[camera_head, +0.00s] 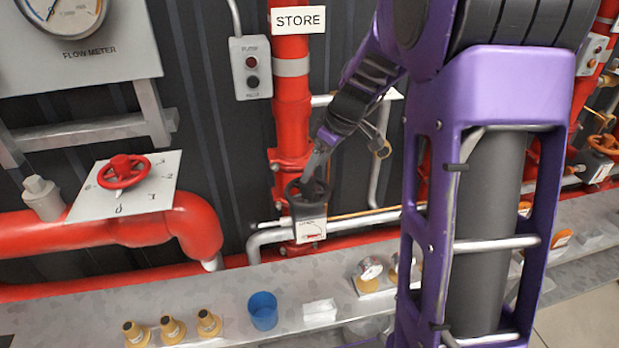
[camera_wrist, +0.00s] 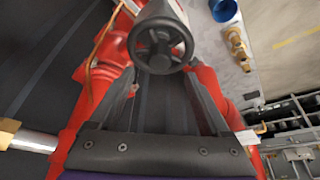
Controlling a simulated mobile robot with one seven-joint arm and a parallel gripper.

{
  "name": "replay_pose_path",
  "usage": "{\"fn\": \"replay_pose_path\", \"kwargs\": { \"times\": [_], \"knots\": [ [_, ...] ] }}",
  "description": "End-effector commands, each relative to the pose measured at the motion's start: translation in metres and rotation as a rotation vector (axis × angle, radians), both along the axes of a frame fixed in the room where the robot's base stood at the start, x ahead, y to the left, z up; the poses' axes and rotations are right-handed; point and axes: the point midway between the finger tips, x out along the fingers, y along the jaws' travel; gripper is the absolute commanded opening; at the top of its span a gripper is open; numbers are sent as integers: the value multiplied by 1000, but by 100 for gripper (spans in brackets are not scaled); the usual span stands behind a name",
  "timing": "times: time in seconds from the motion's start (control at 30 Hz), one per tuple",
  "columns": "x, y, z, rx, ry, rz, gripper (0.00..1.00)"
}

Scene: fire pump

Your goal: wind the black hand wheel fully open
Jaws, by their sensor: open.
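The black hand wheel (camera_head: 309,199) is on the red vertical pipe below the STORE sign, above a small white plate with a red scale (camera_head: 311,230). In the wrist view the wheel (camera_wrist: 159,46) shows its round rim, spokes and hub near the top centre. My gripper (camera_head: 318,165) is at the wheel, reaching down from the upper right. In the wrist view my gripper (camera_wrist: 160,74) is open, with one finger on each side of the wheel's lower edge. I cannot tell whether the fingers touch the rim. The gripper partly hides the wheel in the head view.
A red hand wheel (camera_head: 124,171) on a white dial plate stands at the left. A grey switch box (camera_head: 251,68) hangs beside the pipe. Below, a metal ledge (camera_head: 235,290) carries a blue cup (camera_head: 263,310), several brass fittings (camera_head: 172,330) and a white block (camera_head: 320,311).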

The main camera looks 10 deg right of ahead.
Motion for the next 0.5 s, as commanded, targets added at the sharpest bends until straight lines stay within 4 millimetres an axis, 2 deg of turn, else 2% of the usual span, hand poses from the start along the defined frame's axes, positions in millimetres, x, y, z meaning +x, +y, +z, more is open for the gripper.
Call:
{"fn": "replay_pose_path", "kwargs": {
  "times": [0.03, 0.2, 0.5],
  "knots": [
    [3, 3, -11, 2, 3, 0, 81],
    [10, 10, -33, 0, 1, 0, 81],
    [15, 14, -48, 0, -2, -2, 81]
  ]
}}
